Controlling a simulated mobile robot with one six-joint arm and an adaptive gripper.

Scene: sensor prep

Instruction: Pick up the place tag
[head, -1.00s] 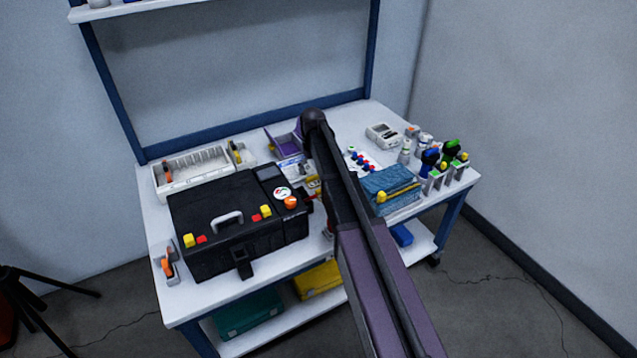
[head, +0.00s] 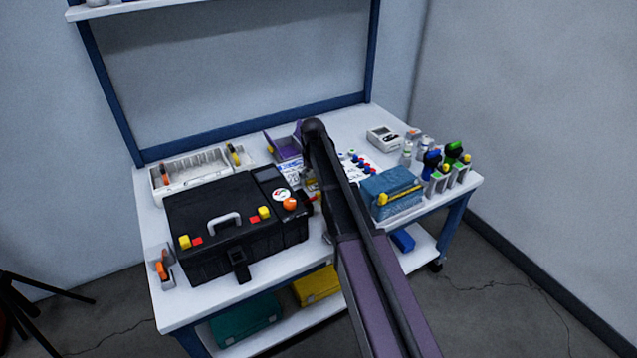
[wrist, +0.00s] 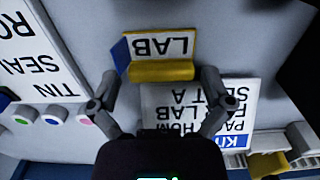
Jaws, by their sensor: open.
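The place tag appears to be the small white plate reading LAB, with a yellow bar along its edge and a blue end (wrist: 162,71), in the upper middle of the wrist view. The two fingers of my gripper (wrist: 160,77) are spread apart, one on each side of the yellow bar, with a gap at both ends. The gripper holds nothing. In the head view my arm covers most of the tag's area; a yellowish bit shows just left of the arm, but I cannot tell if it is the tag.
A printed KIT card (wrist: 190,108) lies beneath the gripper, and a sign (wrist: 40,60) stands at left in the wrist view. A black toolbox (head: 225,235) is left of the arm; a blue pouch (head: 392,188) is right. A purple bin (head: 285,147) stands behind.

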